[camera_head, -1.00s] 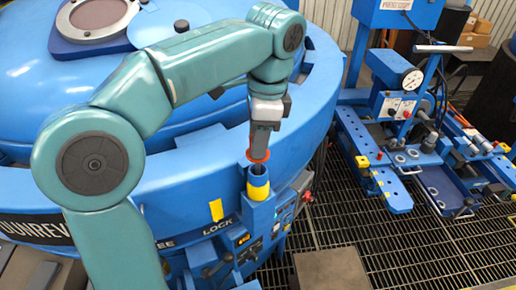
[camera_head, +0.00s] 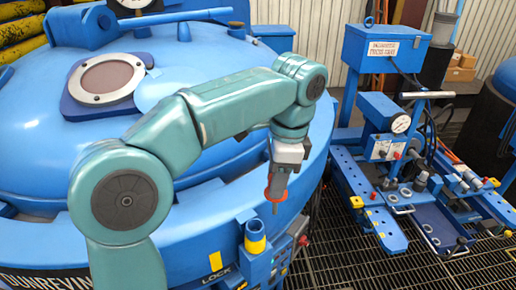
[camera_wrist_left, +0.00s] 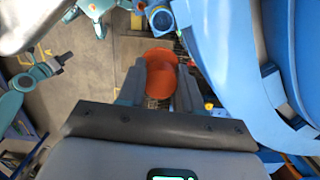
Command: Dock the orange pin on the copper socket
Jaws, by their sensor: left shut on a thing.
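My left gripper (camera_head: 278,182) is shut on the orange pin (camera_head: 275,194), whose orange collar sits below the jaws and whose thin grey tip points down. In the wrist view the orange pin (camera_wrist_left: 160,75) shows as two orange rounds between the fingers of my left gripper (camera_wrist_left: 160,92). The pin hangs in the air, up and right of a blue holder with a yellow ring (camera_head: 255,242) on the furnace's side, and clear of it. I cannot make out a copper-coloured socket for certain in either view. My right gripper is not in view.
The large blue round furnace (camera_head: 215,60) fills the left and middle. A blue bench with a gauge (camera_head: 401,123) and several grey posts stands at right. Dark floor grating (camera_head: 350,262) lies between them.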

